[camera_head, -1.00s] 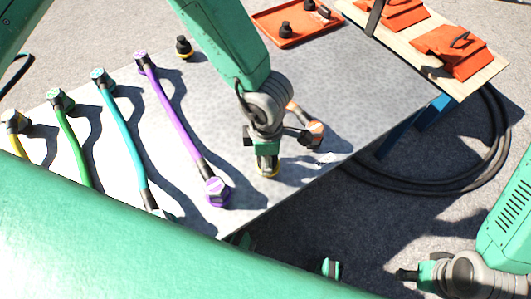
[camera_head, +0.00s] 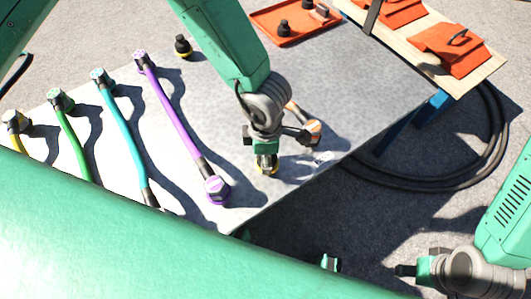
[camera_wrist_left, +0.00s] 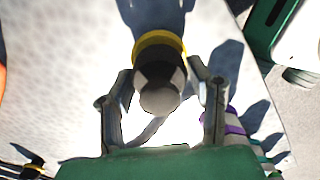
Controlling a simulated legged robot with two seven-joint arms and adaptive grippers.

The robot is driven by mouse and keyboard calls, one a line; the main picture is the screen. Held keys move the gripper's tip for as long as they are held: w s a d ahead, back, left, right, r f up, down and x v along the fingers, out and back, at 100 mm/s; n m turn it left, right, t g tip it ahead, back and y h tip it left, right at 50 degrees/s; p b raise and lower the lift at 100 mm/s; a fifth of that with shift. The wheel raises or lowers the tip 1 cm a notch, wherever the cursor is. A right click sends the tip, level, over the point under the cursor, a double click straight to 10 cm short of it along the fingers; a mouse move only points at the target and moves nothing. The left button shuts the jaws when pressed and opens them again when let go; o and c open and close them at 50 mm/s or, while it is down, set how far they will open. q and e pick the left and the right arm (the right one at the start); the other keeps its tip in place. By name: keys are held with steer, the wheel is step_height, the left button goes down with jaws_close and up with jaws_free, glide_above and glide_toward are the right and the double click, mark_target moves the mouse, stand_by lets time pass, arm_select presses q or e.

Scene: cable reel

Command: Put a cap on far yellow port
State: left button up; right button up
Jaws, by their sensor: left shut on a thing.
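My left gripper (camera_head: 266,158) points down over the grey table, right of the purple cable's near end. It is shut on a black cap with a yellow ring (camera_wrist_left: 160,70), whose yellow edge also shows in the head view (camera_head: 268,171). In the left wrist view the cap sits between the two fingers. The yellow cable's far end (camera_head: 14,120) is at the left table edge; it is too small to tell if it is capped. Another black and yellow cap (camera_head: 183,46) stands at the table's back. My right gripper (camera_head: 404,270) is off the table at lower right; its fingers are unclear.
Green (camera_head: 73,130), cyan (camera_head: 124,135) and purple (camera_head: 176,116) cables lie side by side. An orange tray (camera_head: 290,28) with black pieces is at the back. An orange and black tool (camera_head: 305,123) lies beside my left gripper.

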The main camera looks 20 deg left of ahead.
arm_select(q)
steer(key=shift+p, duration=0.35)
steer(key=shift+d, duration=0.1)
steer(key=shift+f, duration=0.25)
steer(key=o, duration=1.2)
steer(key=shift+r, duration=0.1)
step_height(320, 180, up, 12)
steer(key=shift+w+f, duration=0.1)
